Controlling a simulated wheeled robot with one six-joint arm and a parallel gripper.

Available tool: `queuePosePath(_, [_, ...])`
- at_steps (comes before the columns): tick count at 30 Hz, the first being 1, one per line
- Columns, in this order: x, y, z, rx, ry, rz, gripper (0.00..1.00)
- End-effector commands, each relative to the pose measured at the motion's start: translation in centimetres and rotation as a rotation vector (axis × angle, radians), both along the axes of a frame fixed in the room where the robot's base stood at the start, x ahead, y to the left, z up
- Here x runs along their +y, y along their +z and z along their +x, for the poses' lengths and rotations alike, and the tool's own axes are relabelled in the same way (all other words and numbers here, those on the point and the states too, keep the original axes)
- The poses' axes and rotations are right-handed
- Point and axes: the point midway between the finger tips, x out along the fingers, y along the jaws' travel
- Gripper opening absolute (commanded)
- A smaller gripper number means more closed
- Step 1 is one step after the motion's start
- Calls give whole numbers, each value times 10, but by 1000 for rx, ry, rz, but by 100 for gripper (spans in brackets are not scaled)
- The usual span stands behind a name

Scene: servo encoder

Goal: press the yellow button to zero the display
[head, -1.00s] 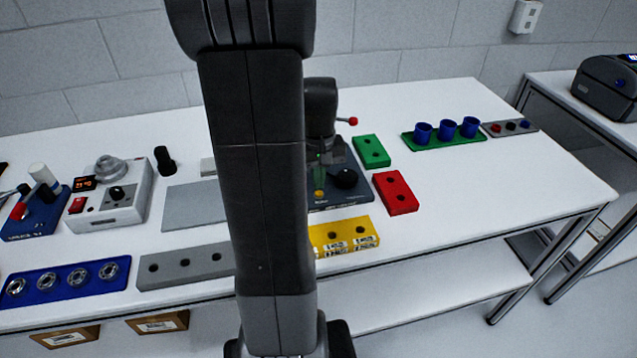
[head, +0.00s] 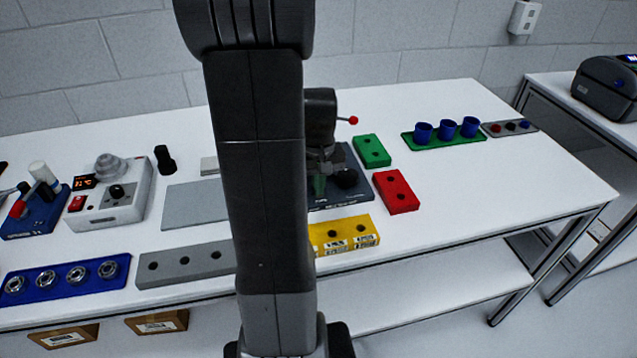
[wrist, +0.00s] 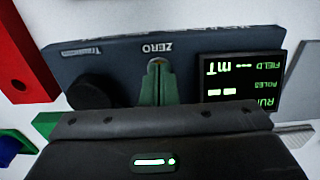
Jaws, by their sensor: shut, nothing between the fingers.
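The dark blue-grey device (wrist: 120,60) fills much of the wrist view, with a white ZERO label, a black round knob (wrist: 90,92) and a lit display (wrist: 238,82) reading RUN, POLES, FIELD and mT with dashes. It also shows in the head view (head: 335,200), partly behind my arm. My gripper (wrist: 157,66) is shut and empty, its green fingers pointing down just beside the ZERO label. In the head view its fingertips (head: 319,188) are at the device's top near its front edge. The yellow button is hidden under the fingertips, so I cannot tell whether it is pressed.
A yellow block (head: 345,236) lies in front of the device. Red (head: 396,192) and green (head: 371,151) blocks lie to its right. A grey block (head: 185,265) and a white instrument (head: 120,205) are on the left. The table's right front (head: 480,205) is clear.

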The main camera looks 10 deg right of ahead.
Motion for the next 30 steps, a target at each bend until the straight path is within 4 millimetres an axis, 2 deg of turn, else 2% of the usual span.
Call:
queuePosePath(1, [2,-13,-7,24,-3,9,0])
queuePosePath(8, [3,-4,-6,21,-3,9,0])
queuePosePath(18, [4,53,2,-7,0,-1,0])
queuePosePath(25, [3,107,2,-10,0,-2,0])
queuePosePath(30, [4,131,2,-7,0,-2,0])
